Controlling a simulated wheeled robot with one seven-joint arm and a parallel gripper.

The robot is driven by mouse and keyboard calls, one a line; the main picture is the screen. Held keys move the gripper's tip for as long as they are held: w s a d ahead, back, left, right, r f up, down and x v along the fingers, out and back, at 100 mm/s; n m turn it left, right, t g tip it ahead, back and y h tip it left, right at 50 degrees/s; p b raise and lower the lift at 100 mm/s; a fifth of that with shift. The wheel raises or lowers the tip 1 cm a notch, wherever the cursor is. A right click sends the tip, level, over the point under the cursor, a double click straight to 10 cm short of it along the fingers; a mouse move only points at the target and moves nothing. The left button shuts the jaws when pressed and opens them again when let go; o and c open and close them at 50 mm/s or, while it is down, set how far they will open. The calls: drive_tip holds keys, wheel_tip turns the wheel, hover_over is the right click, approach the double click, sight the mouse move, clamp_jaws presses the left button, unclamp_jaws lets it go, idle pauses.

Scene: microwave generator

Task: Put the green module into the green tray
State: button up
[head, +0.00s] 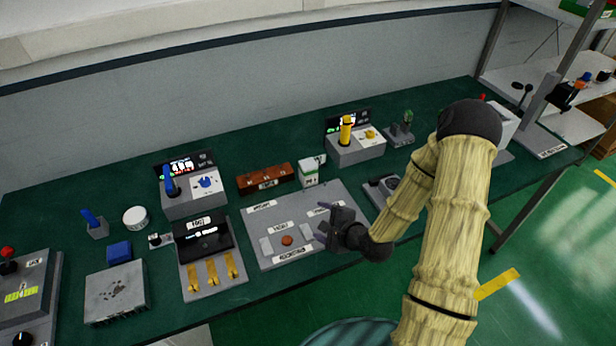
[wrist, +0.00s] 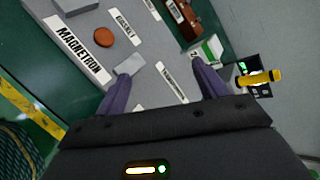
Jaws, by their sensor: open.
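My gripper (head: 324,222) is open above the right part of a grey labelled board (head: 300,232); nothing shows held between its fingers. In the wrist view my two purple fingers (wrist: 163,78) stand wide apart over the board. A small white-and-green box (head: 311,170) stands behind the board; it also shows beyond the right finger in the wrist view (wrist: 206,50). A small green piece (head: 407,118) stands in a grey holder at the back right. I cannot tell which of these is the green module. A green container (head: 601,8) is partly visible on the upper right shelf; I cannot tell whether it is the green tray.
A brown disc (head: 287,240) lies on the board. A brown box (head: 266,180) and a device with a yellow handle (head: 346,134) stand behind. A dark panel with yellow strips (head: 212,272) is left of the board. Bare green tabletop (head: 108,185) shows at the back left.

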drive_tip(key=shift+s+d+f+n+g+h, duration=0.2)
drive_tip(key=shift+d+n+g+h, duration=0.1)
drive_tip(key=shift+n, duration=0.6)
drive_tip(key=s+d+r+n+g+h+b, duration=0.2)
drive_tip(key=s+r+n+g+h+b, duration=0.1)
drive_tip(key=s+r+n, duration=0.2)
drive_tip(key=s+d+r+n+g+h+b, duration=0.2)
drive_tip(key=s+r+n, duration=0.3)
drive_tip(key=s+n, duration=0.4)
drive_tip(key=shift+s+d+n+g+h+b, duration=0.25)
drive_tip(key=shift+d+n+g+h+b, duration=0.15)
drive_tip(key=shift+d+n+g+b, duration=0.5)
